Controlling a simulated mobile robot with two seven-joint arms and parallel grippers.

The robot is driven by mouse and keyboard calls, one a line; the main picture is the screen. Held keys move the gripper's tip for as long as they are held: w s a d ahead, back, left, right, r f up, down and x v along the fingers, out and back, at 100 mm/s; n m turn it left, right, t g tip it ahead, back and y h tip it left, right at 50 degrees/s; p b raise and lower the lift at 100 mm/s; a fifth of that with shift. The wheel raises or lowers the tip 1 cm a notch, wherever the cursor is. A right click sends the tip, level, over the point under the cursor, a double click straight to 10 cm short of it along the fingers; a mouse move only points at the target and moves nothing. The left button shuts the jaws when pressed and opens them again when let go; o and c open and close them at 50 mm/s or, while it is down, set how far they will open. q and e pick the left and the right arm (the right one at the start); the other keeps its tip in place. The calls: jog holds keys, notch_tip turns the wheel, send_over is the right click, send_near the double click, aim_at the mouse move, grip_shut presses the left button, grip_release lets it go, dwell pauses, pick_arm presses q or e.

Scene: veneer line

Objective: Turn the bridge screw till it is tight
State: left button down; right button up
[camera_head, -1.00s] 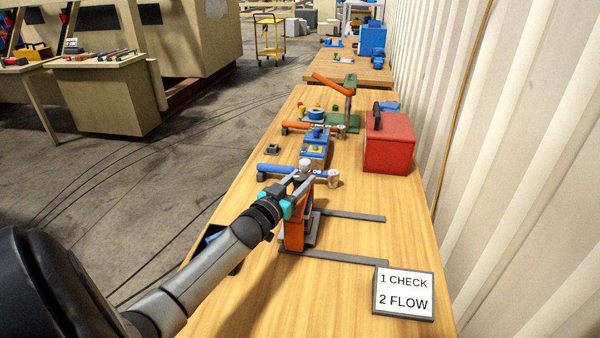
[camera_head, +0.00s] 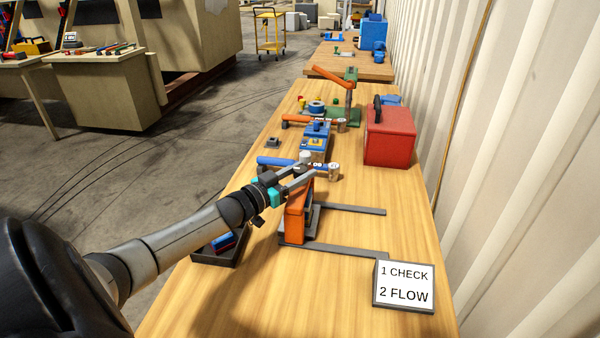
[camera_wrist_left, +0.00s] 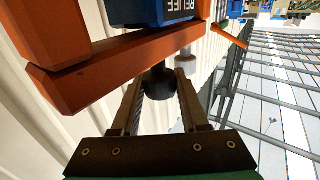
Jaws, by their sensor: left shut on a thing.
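An orange bridge frame (camera_head: 297,218) stands on a grey forked base on the wooden bench. My left gripper (camera_head: 308,173) is at the top of this frame, its fingers reaching in from the left. In the left wrist view the fingers are shut on the dark round head of the bridge screw (camera_wrist_left: 158,82), beside the orange bridge (camera_wrist_left: 110,65). A blue block with a "RELIEF" label (camera_wrist_left: 165,10) sits within the bridge. In the head view the screw head is hidden by the fingers. My right gripper is not in view.
A sign reading "1 CHECK 2 FLOW" (camera_head: 404,287) stands at the front right. A dark tray (camera_head: 219,248) is left of the bridge. Behind are a blue-handled tool (camera_head: 283,163), a blue unit (camera_head: 315,138) and a red box (camera_head: 390,135).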

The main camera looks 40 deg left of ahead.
pick_arm(q)
jog(key=shift+r, duration=0.1)
jog(key=shift+c, duration=2.1)
grip_release()
jog(key=shift+s, duration=0.55)
jog(key=s+a+p, duration=0.1)
jog(key=s+p, duration=0.1)
jog(key=s, duration=1.2)
jog(key=shift+a+p, duration=0.25)
jog(key=shift+p, duration=0.15)
